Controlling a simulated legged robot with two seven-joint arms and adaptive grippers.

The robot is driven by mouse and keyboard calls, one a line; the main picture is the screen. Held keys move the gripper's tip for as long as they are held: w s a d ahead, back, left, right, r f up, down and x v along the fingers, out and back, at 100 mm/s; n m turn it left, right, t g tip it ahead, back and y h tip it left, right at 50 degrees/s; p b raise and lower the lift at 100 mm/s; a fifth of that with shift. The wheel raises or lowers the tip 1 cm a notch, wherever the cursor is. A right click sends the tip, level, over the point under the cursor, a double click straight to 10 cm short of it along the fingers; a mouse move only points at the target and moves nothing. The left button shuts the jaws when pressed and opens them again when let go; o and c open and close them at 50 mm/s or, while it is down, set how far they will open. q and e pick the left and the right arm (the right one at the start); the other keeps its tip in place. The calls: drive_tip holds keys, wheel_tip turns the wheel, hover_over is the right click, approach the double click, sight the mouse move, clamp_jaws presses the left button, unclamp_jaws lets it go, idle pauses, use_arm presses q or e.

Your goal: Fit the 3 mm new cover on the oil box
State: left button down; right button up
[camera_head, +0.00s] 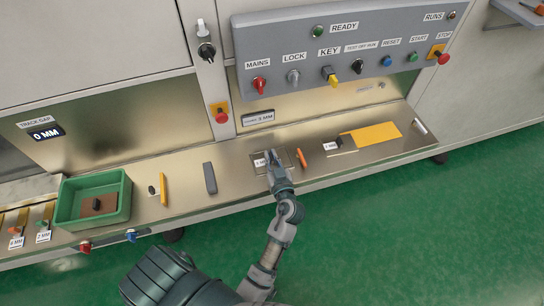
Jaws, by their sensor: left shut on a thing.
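My left gripper (271,157) reaches up from the bottom centre to the metal ledge of the machine. It is shut on a small cover, which the fingers mostly hide. The cover is at a dark-edged square place (287,158) on the ledge, with a white MM label (260,162) at its left; the digit is too small to read. Whether the cover sits flat or slightly raised, I cannot tell. No part is clearly marked as the oil box. My right gripper is not in view.
An orange bar (302,158) lies close right of the gripper, and a grey bar (210,178) to its left. A green tray (124,200) with a brown block (98,205) stands at left. A yellow plate (375,134) lies at right. The control panel (300,35) overhangs behind.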

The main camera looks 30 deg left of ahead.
use_arm(q)
drive_tip(key=c, duration=1.1)
unclamp_jaws()
drive_tip(key=shift+c, duration=0.2)
drive_tip(key=shift+d, duration=0.1)
